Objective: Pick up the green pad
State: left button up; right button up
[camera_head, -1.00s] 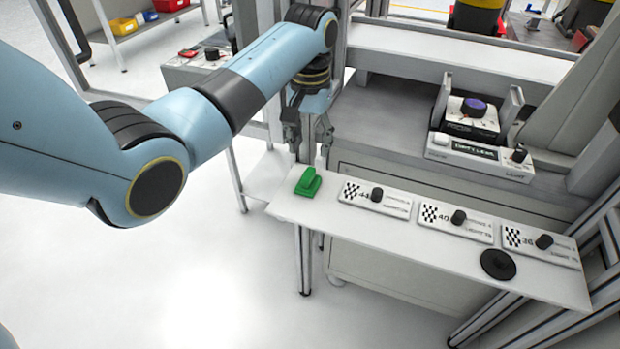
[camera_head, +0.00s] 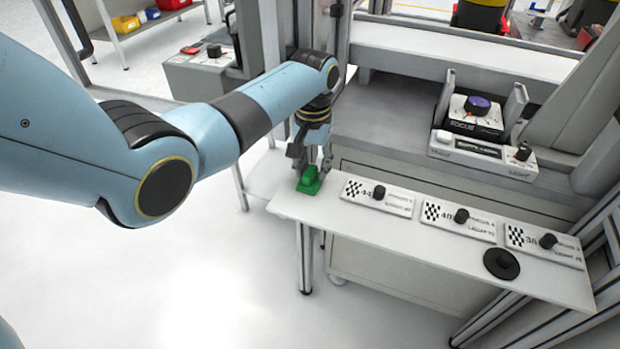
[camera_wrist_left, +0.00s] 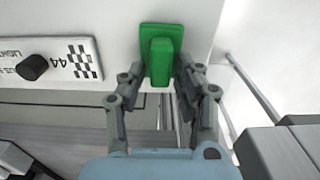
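The green pad (camera_head: 309,183), a flat base with a raised grip block, lies at the left end of the white shelf (camera_head: 350,224). It also shows in the left wrist view (camera_wrist_left: 161,58), at the top centre. My left gripper (camera_head: 312,172) reaches down to the pad from behind, pointing downward. In the left wrist view my left gripper (camera_wrist_left: 160,68) is open, with one finger on each side of the pad's raised block. A small gap seems to show beside the block, and contact is not clear. My right gripper is not in view.
Several white plates with checkered marks and black knobs, such as this one (camera_head: 378,197), line the shelf to the right of the pad. A control box with a purple knob (camera_head: 477,105) stands behind.

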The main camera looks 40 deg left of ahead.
aim_at(314, 167)
pick_arm(q)
jog(key=shift+s+f, duration=0.1)
jog(key=shift+s, duration=0.05)
grip_shut()
jog(key=shift+r, duration=0.35)
jog(key=r, duration=0.3)
jog(key=shift+d+r, duration=0.25)
jog(key=shift+r, duration=0.15)
jog(key=s+d+r, duration=0.2)
jog(key=d+r, duration=0.4)
jog(key=d, duration=0.5)
jog(key=shift+r+p, duration=0.3)
jog(key=shift+s, duration=0.1)
